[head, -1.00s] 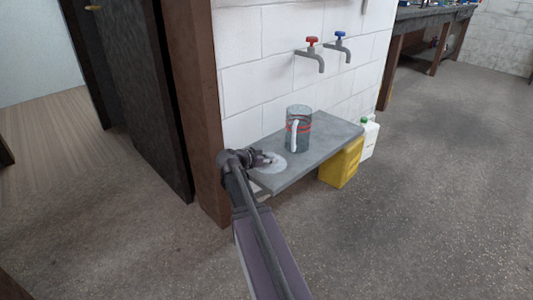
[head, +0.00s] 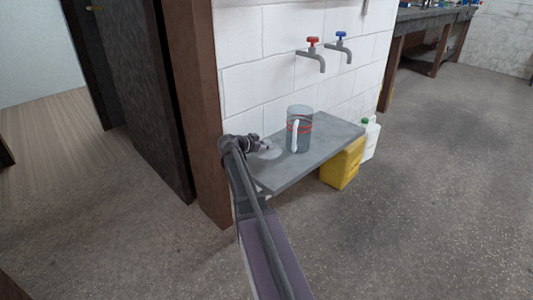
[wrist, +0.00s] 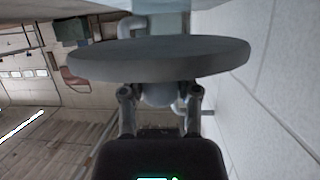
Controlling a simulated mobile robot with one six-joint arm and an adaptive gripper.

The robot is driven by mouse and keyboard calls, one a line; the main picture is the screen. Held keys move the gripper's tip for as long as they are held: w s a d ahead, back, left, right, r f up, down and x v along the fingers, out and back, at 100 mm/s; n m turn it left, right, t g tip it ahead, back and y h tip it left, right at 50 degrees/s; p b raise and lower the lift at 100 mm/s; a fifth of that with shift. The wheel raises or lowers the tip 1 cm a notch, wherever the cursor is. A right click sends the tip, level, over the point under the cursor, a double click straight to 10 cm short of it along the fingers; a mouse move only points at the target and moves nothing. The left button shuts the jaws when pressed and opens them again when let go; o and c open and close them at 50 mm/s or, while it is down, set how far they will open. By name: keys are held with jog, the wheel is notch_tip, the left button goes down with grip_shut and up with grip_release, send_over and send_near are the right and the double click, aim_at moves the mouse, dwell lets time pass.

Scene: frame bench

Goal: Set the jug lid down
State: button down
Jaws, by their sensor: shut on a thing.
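The jug lid is a flat round disc with a round knob. In the wrist view the lid (wrist: 160,60) is seen nearly edge-on, with its knob between my gripper's fingers (wrist: 160,98). In the head view my gripper (head: 264,145) is over the left end of the grey shelf (head: 315,158), shut on the knob. The pale lid (head: 271,154) shows just beyond the fingertips. I cannot tell whether it touches the shelf. The grey jug (head: 305,125) with red bands and a white handle stands upright on the shelf, right of my gripper and apart from it.
A red tap (head: 313,45) and a blue tap (head: 342,43) stick out of the white block wall above the shelf. A yellow canister (head: 342,166) and a white one (head: 370,140) stand below its right end. A brown post (head: 198,120) is close left of my gripper.

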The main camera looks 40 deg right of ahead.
aim_at(267, 152)
jog(key=shift+f, duration=0.1)
jog(key=shift+f+b, duration=1.7)
jog(key=shift+b, duration=0.1)
jog(key=shift+f+b, duration=0.6)
jog(key=shift+c, duration=1.7)
grip_release()
jog(key=shift+r, duration=0.2)
